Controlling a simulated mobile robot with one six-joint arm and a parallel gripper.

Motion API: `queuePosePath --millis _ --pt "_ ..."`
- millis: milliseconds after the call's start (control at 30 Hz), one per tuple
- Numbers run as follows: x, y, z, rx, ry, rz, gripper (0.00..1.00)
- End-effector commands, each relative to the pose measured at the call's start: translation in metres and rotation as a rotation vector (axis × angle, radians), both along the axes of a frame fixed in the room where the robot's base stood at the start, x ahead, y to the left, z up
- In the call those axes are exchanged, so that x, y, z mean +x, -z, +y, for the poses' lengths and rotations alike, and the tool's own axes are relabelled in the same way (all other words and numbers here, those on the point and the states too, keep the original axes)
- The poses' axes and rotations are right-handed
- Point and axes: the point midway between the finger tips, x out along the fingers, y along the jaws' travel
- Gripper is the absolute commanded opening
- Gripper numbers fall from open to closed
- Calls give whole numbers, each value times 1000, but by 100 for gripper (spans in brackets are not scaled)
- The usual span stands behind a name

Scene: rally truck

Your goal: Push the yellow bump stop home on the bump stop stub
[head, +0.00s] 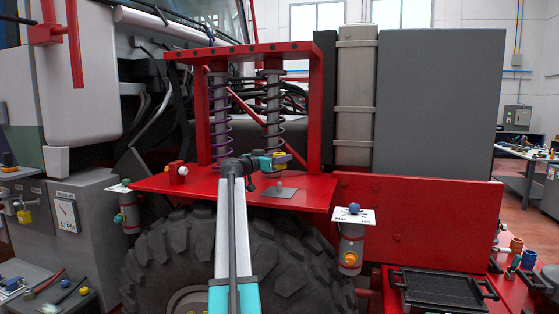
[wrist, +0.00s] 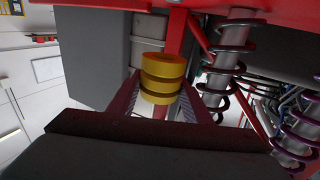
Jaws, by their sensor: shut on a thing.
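The yellow bump stop is a ribbed cylinder. It sits between the two fingers of my gripper in the wrist view (wrist: 163,78). A grey plate with a small raised post (head: 279,190), which looks like the bump stop stub, lies on the shelf just below my gripper. The bump stop appears apart from it.
Two coil springs, a purple one (head: 220,120) and a darker one (head: 273,110), stand behind my gripper in the red frame (head: 240,52). A red fitting (head: 177,172) stands on the shelf's left. The big tyre (head: 165,250) is below.

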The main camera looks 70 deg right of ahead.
Motion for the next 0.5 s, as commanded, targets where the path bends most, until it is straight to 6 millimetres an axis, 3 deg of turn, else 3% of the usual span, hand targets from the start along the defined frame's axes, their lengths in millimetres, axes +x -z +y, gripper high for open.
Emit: queuePosePath --millis 500 --pt "-1 26 0 -1 -1 0 19"
